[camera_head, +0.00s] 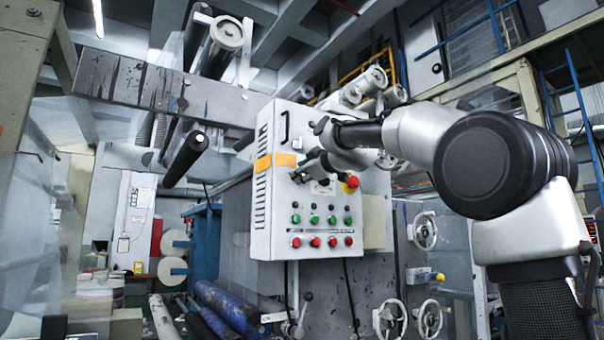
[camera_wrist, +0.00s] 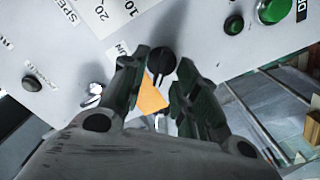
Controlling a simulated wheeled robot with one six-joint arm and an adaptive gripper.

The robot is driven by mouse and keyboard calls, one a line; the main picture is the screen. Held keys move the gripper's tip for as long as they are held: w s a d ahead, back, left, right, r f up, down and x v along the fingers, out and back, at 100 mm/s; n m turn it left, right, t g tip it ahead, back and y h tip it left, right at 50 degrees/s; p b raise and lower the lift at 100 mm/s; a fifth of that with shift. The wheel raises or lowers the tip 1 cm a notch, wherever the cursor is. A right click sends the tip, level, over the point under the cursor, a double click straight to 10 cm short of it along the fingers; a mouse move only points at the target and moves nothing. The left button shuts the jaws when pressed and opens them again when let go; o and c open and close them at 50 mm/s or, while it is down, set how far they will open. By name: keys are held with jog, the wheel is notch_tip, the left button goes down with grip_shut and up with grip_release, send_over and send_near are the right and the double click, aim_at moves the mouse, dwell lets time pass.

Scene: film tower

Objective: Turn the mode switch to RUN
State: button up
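The grey control cabinet (camera_head: 265,225) stands in the middle of the head view. My gripper (camera_head: 305,172) is at the upper part of its front face, beside the red button on yellow. In the wrist view, a round black knob with a pale pointer line (camera_wrist: 161,62) sits on the panel, just beyond and between the tips of my gripper (camera_wrist: 165,66). I take it for the mode switch. The fingers are apart with the knob in their gap; contact cannot be told. A label ending in "UN" (camera_wrist: 122,48) is partly hidden by the left finger.
An orange patch (camera_wrist: 152,95) shows between the fingers. A SPEED dial label (camera_wrist: 72,12) and green button (camera_wrist: 272,11) are nearby. Blue rollers (camera_head: 225,303) lie low left.

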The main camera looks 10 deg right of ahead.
jog(key=shift+w, duration=0.2)
grip_shut()
jog(key=shift+m, duration=0.3)
jog(key=shift+w+d+m, duration=0.1)
jog(key=shift+d+m, duration=0.1)
jog(key=shift+m, duration=4.1)
jog(key=shift+d+m, duration=0.15)
jog(key=shift+m, duration=4.15)
